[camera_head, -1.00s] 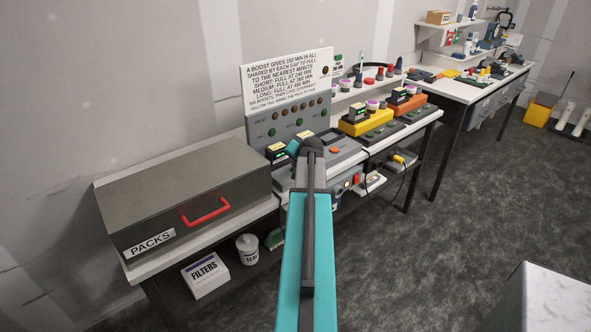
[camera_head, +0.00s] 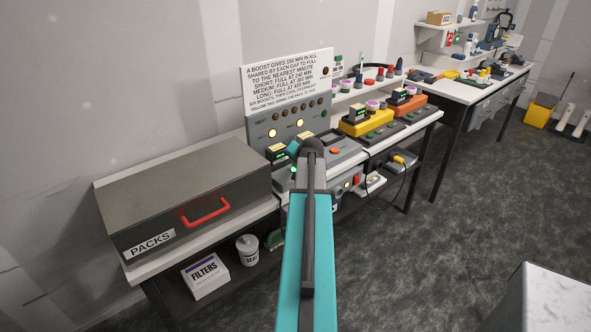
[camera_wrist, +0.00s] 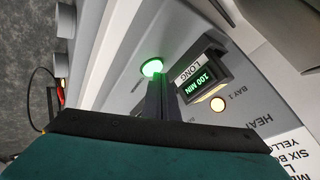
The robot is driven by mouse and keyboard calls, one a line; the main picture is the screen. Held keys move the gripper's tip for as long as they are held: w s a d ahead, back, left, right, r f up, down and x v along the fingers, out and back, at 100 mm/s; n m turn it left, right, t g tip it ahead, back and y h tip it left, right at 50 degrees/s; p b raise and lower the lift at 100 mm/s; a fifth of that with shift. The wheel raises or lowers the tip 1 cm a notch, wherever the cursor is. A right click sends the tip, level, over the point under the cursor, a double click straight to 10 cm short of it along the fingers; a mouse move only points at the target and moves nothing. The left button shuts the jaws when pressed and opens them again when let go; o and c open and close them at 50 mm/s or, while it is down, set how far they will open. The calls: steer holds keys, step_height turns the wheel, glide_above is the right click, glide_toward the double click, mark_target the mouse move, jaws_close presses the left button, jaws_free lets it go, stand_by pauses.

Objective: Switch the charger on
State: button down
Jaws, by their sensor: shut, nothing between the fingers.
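The charger (camera_head: 345,152) is a grey unit on the bench with an upright lamp panel (camera_head: 289,118) behind it. In the wrist view, a round button (camera_wrist: 152,68) on its grey face glows green. My gripper (camera_wrist: 158,82) is shut and empty, its dark fingertips right at the button's edge; I cannot tell whether they touch it. In the head view, my arm hides the fingertips and part of the charger.
A large grey PACKS box (camera_head: 185,190) with a red handle stands left of the charger. Yellow (camera_head: 368,123) and orange (camera_head: 408,108) units with packs stand to the right. A text sign (camera_head: 288,78) rises behind. FILTERS (camera_head: 205,275) and a white tub are on the lower shelf.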

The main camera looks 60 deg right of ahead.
steer(key=shift+r, duration=0.65)
steer(key=shift+r+p, duration=0.1)
steer(key=shift+p, duration=0.2)
steer(key=shift+r+p, duration=1.15)
steer(key=shift+r, duration=1.25)
steer(key=shift+s, duration=0.1)
